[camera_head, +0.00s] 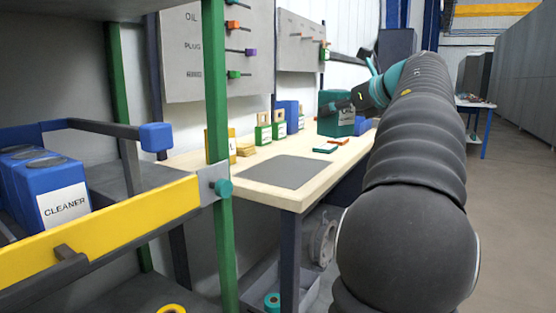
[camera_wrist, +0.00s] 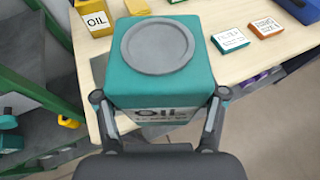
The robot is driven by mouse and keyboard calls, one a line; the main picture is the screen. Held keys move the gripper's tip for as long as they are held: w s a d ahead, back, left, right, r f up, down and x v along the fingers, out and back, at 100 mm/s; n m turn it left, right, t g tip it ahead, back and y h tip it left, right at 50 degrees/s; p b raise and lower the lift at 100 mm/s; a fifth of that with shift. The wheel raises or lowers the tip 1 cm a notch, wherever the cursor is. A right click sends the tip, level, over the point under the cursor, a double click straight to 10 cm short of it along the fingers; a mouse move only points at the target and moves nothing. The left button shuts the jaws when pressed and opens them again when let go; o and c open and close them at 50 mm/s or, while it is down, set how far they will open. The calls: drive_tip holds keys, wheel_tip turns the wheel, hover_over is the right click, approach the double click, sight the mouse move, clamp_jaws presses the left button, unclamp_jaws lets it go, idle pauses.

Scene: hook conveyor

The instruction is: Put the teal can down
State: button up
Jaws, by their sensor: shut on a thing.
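The teal can (camera_head: 338,120) is a square-sided can with a white label. In the wrist view the can (camera_wrist: 158,82) shows its round grey lid and the label "OIL". My gripper (camera_wrist: 160,97) is shut on the can, with one finger on each side. In the head view my gripper (camera_head: 350,103) and the can are over the far part of the wooden workbench (camera_head: 186,158). The can looks upright. I cannot tell how far its base is above the bench, as its underside is hidden.
A dark grey mat (camera_head: 272,171) lies clear on the near bench. A yellow OIL box (camera_wrist: 94,18) and teal and orange boxes (camera_wrist: 230,39) (camera_wrist: 265,27) lie around the can. Green and blue boxes stand at the back. A shelf with blue cleaner cans (camera_head: 52,189) is at left.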

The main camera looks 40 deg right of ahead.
sight(328, 136)
drive_tip(key=shift+w+a+f+b, duration=0.4)
drive_tip(key=shift+w+a+f, duration=0.15)
drive_tip(key=shift+w+f, duration=1.3)
drive_tip(key=shift+w+a+f+b, duration=0.4)
drive_tip(key=shift+w+a+f, duration=0.2)
drive_tip(key=shift+w+f, duration=1.15)
drive_tip(key=shift+w+a+f+b, duration=0.4)
drive_tip(key=shift+w+a+f, duration=0.15)
drive_tip(key=shift+w+f, duration=1.3)
drive_tip(key=shift+r, duration=0.1)
drive_tip(key=o, duration=1.5)
drive_tip(key=shift+o, duration=0.2)
drive_tip(key=v, duration=1.2)
